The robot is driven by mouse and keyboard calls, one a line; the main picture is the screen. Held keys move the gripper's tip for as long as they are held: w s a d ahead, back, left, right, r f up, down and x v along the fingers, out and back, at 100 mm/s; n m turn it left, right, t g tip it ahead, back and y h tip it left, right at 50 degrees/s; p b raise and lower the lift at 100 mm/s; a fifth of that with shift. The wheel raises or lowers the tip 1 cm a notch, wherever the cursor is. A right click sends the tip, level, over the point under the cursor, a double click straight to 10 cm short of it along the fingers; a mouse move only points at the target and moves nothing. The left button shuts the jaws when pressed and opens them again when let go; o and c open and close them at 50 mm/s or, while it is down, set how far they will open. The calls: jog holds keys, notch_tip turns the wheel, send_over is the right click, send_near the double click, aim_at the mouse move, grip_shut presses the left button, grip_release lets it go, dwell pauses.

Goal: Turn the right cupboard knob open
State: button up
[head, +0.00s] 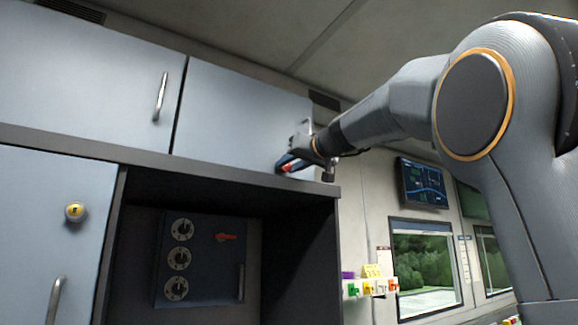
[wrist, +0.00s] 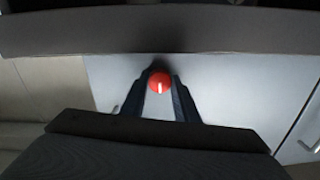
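The right upper cupboard door (head: 240,110) is pale blue-grey and looks closed in the head view. My gripper (head: 287,164) is at its lower right corner. In the wrist view, a round red knob (wrist: 160,80) with a white mark sits between the two dark blue fingertips of my gripper (wrist: 161,84). The mark runs up and down in that picture. The fingers lie close along both sides of the knob; whether they press on it is unclear. In the head view, only a bit of red knob (head: 290,167) shows, the rest hidden by the fingers.
A dark shelf edge (head: 150,158) runs just below the upper doors. The left upper door (head: 90,70) has a metal handle. Below is a recess with a dial panel (head: 200,260) and a red lever. A wall screen (head: 422,184) and windows are at the right.

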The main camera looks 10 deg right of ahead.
jog(key=shift+m, duration=0.4)
jog(key=m, duration=0.3)
jog(key=shift+m, duration=0.4)
jog(key=m, duration=0.4)
jog(key=m+p, duration=0.1)
jog(key=m, duration=0.4)
jog(key=shift+m+p, duration=0.95)
jog(key=shift+m, duration=1.05)
jog(key=o, duration=1.1)
